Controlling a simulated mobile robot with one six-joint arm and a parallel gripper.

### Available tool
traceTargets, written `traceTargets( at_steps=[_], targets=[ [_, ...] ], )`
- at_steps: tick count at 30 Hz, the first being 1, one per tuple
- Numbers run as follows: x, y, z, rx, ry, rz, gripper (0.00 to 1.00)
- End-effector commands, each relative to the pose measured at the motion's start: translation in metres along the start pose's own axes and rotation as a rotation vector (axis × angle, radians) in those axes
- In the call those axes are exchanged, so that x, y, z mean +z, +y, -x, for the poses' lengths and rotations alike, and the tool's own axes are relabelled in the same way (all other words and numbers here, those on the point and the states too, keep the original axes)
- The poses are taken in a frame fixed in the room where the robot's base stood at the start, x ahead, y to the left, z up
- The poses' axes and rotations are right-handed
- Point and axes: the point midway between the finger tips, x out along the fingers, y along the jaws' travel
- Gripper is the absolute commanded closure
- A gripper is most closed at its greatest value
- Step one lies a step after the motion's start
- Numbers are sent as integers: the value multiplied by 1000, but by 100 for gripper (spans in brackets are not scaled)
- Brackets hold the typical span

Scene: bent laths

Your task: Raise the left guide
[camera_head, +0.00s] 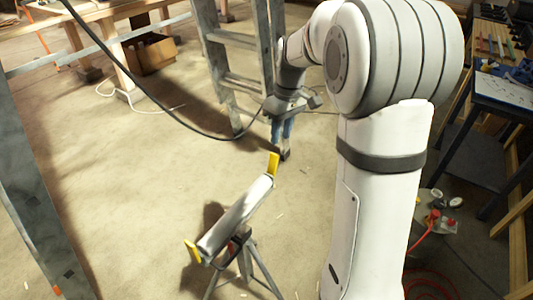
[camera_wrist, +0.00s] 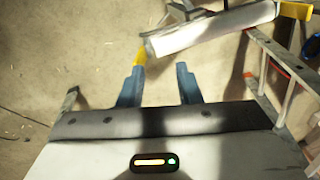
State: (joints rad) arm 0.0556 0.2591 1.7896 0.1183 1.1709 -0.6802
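A roller stand has a pale roller (camera_head: 236,216) with a yellow guide at each end. In the head view the left guide (camera_head: 192,251) is at the near lower end, and the right guide (camera_head: 273,164) stands up at the far upper end. My gripper (camera_head: 284,147) is beside that far end. In the wrist view my blue fingers (camera_wrist: 160,69) are apart with nothing between them. One yellow guide (camera_wrist: 141,53) is just beyond the left fingertip. The other guide (camera_wrist: 296,10) is at the roller's (camera_wrist: 212,30) far right end. I cannot tell whether the fingertip touches the near guide.
A grey stepladder (camera_head: 232,75) stands behind my gripper. A dark cable hangs across the upper left. A cardboard box (camera_head: 152,55) is at the back. A dark bench (camera_head: 503,92) and a red hose (camera_head: 425,236) are at the right. The concrete floor left of the stand is mostly clear.

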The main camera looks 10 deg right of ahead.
Motion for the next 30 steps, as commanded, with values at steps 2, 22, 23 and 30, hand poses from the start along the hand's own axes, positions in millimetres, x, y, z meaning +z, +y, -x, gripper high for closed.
traceTargets(
  at_steps=[2,22,23,30],
  targets=[
    [-20,21,-35,-32,-19,59,69],
    [-55,54,-133,-111,-45,211,69],
    [-55,53,-138,-111,-45,211,69],
    [-54,51,-163,-109,-44,211,69]
  ],
)
